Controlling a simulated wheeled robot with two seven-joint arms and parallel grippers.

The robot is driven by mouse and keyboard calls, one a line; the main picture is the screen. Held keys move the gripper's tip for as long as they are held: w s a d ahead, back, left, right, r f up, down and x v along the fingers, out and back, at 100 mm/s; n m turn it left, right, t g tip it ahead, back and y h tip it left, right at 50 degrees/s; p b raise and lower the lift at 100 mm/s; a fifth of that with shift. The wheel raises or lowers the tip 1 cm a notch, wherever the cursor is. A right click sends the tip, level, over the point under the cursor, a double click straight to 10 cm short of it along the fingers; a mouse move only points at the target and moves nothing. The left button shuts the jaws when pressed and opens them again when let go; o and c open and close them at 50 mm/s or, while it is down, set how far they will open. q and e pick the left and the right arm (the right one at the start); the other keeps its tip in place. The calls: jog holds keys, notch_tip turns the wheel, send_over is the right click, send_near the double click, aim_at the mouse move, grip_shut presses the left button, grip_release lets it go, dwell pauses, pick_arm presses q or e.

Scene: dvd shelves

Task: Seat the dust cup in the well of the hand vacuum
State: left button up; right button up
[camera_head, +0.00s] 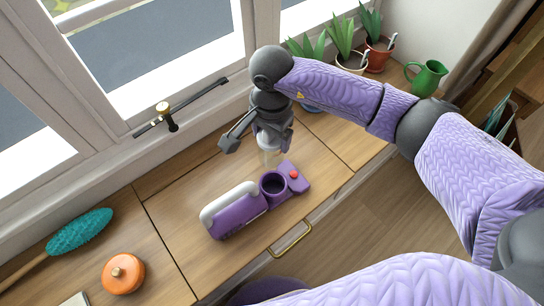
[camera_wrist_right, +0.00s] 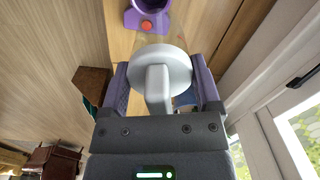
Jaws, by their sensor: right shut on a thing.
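The hand vacuum (camera_head: 238,211) lies on the wooden counter, purple with a white handle. Its round dark well (camera_head: 273,184) faces up, beside a red button (camera_head: 294,174). In the right wrist view the purple well rim (camera_wrist_right: 133,17) shows at the top edge. My right gripper (camera_head: 262,141) is shut on the dust cup (camera_head: 268,157), whose clear body hangs below the fingers, above and behind the well, apparently apart from it. In the right wrist view its pale round top and grip (camera_wrist_right: 158,70) sit between the fingers (camera_wrist_right: 160,88). My left gripper is out of view.
A teal brush (camera_head: 80,232) and an orange round pot (camera_head: 123,273) lie on the counter at left. Potted plants (camera_head: 345,45) and a green jug (camera_head: 427,77) stand at the back right. The window frame (camera_head: 130,120) borders the back. Counter around the vacuum is clear.

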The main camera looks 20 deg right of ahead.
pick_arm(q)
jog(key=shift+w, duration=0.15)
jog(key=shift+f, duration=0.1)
pick_arm(e)
jog(key=shift+f, duration=0.15)
pick_arm(q)
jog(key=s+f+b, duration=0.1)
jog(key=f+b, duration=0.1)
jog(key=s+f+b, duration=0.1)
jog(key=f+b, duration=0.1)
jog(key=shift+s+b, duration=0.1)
jog(key=shift+b, duration=0.2)
pick_arm(e)
notch_tip(320, 180, down, 9)
jog(key=shift+f, duration=0.2)
jog(key=shift+f, duration=0.1)
jog(key=shift+f, duration=0.15)
jog(key=o, duration=1.2)
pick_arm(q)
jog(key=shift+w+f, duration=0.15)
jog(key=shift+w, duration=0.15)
pick_arm(e)
jog(key=shift+o, duration=0.3)
